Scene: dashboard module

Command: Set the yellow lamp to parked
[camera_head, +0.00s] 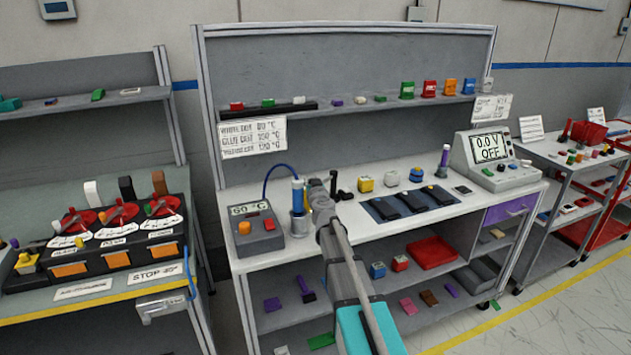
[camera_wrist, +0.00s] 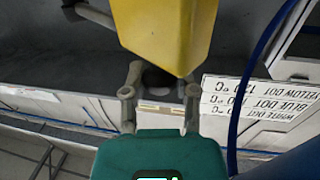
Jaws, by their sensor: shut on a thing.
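My gripper (camera_wrist: 160,82) is shut on a smooth yellow thing (camera_wrist: 165,32) that fills the top middle of the wrist view. I cannot tell from its visible part whether it is the yellow lamp. In the head view, my gripper (camera_head: 322,197) is over the left part of the middle workbench (camera_head: 350,232), just right of a blue-handled tool (camera_head: 297,195) upright in a holder. My arm hides what it holds there. A yellow block (camera_head: 365,183) stands on the bench to the right of my gripper.
A grey box reading 60 °C (camera_head: 256,228) stands left of my gripper, with a blue cable. A dark mat (camera_head: 410,204) with black pads lies to the right. A printed temperature sign (camera_head: 252,138) hangs at the shelf; it appears upside down in the wrist view (camera_wrist: 262,100).

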